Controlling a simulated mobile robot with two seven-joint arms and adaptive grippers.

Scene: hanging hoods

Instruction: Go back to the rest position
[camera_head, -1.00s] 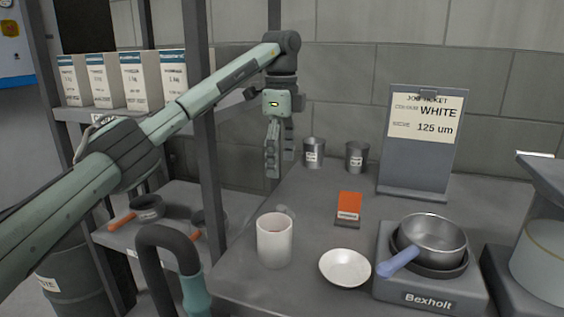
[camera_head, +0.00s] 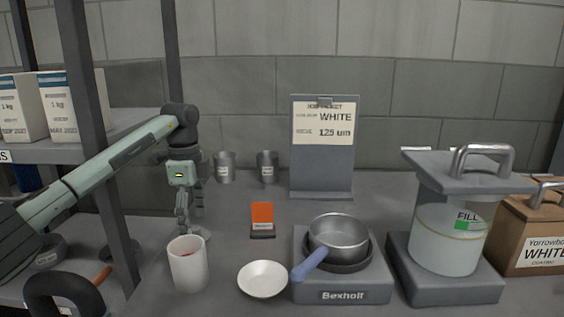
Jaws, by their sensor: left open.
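My left gripper (camera_head: 187,222) points down over the left part of the worktop, behind the white mug (camera_head: 188,266). It is open and nothing shows between its fingers. My left arm reaches in from the left, in front of the shelf posts. My right gripper is not in the head view.
Two metal cups (camera_head: 225,168) and a job ticket stand (camera_head: 320,170) are at the back. Shelves (camera_head: 130,122) stand left.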

